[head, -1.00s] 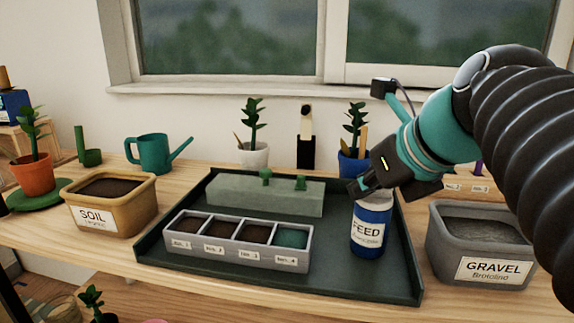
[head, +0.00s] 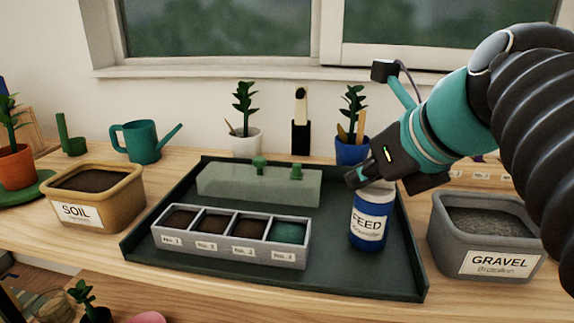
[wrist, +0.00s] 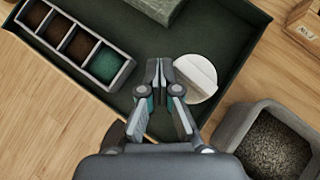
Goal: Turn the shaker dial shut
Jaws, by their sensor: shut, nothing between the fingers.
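The shaker is a blue bottle with a white label reading FEED (head: 369,217), upright on the right part of the dark green tray (head: 340,275). In the wrist view its round white top (wrist: 203,84) shows a raised bar across it, the dial. My gripper (head: 357,180) is shut and empty, at the height of the shaker's top and toward its left side. In the wrist view the fingertips (wrist: 158,68) are together just left of the white top. I cannot tell whether they touch it. The head view hides part of the top behind my gripper.
A grey four-part box (head: 230,252) with soil and a green fill stands left of the shaker. A grey-green block (head: 258,188) lies behind it. The gravel bin (head: 485,235) is close on the right, the soil bin (head: 95,195) on the left. Tray floor around the shaker is clear.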

